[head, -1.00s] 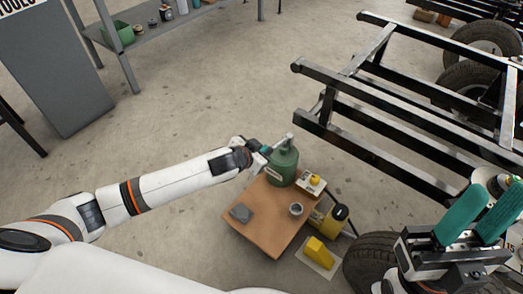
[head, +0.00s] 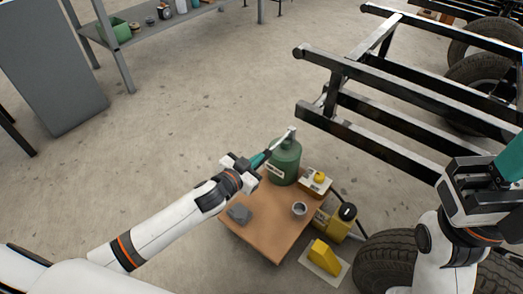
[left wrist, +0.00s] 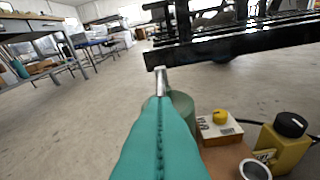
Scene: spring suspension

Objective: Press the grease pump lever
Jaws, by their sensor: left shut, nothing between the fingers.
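The grease pump is a dark green can (head: 284,166) with a pale label, standing upright at the back of a small wooden-topped table (head: 262,236). Its silver lever (head: 290,132) slants over the can's top; it also shows in the left wrist view (left wrist: 161,80). My left gripper (head: 266,155) is shut and empty, its teal fingers pointing at the lever from the left. In the left wrist view the fingers (left wrist: 160,140) hide much of the can. I cannot tell whether they touch the lever. My right gripper (head: 508,165) is at the right edge, partly cut off.
The table also holds a grey lump (head: 239,213), a small metal cup (head: 299,209) and a box with a yellow button (head: 317,182). A yellow bottle (head: 342,222) and a yellow wedge (head: 324,256) stand to the right. A black frame (head: 400,110) lies behind.

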